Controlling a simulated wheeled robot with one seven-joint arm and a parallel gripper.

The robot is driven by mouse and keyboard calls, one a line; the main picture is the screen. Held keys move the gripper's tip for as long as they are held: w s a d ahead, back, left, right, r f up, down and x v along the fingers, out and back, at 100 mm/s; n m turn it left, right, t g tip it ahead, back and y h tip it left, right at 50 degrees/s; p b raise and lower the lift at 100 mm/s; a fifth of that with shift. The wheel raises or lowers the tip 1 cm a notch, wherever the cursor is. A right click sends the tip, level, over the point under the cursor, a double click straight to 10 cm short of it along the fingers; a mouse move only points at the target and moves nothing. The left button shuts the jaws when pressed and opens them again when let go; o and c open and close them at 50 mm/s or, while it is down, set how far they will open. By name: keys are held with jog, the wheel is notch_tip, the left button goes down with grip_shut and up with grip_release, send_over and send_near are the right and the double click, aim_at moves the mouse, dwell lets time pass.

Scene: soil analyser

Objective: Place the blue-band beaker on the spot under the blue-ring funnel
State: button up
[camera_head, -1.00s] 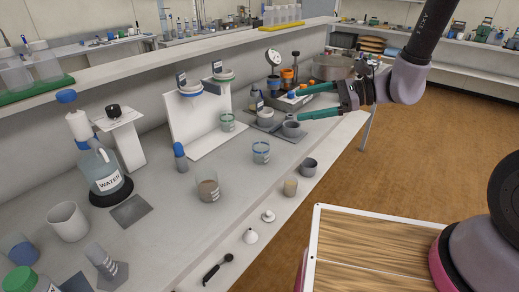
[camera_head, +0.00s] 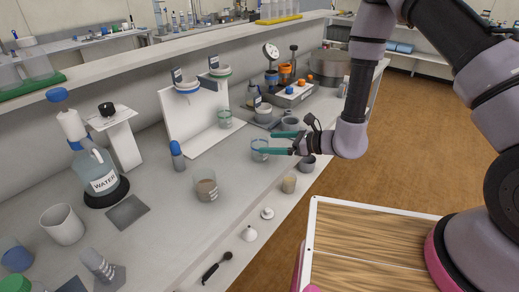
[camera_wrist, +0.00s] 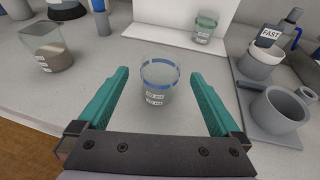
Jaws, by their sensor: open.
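The blue-band beaker (camera_head: 259,149) is clear glass and stands upright on the bench. In the wrist view the blue-band beaker (camera_wrist: 158,80) sits between and just beyond my open finger tips. My gripper (camera_head: 272,142) has teal fingers, spread wide; in the wrist view my gripper (camera_wrist: 160,92) holds nothing. The blue-ring funnel (camera_head: 187,86) is on the left of a white stand (camera_head: 205,130). A green-band beaker (camera_head: 225,118) stands under the green-ring funnel (camera_head: 220,71). The base below the blue-ring funnel looks bare.
A beaker of brown soil (camera_head: 206,187) and a blue-capped bottle (camera_head: 177,156) stand left of the blue-band beaker. A grey mortar (camera_wrist: 280,108) is close to the right finger in the wrist view. A small tan cup (camera_head: 289,184) is near the front edge.

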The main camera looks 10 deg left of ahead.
aim_at(259, 139)
jog(key=x, duration=0.5)
jog(key=shift+w, duration=0.1)
jog(key=c, duration=1.5)
jog(key=shift+c, duration=0.2)
jog(key=shift+r, duration=0.2)
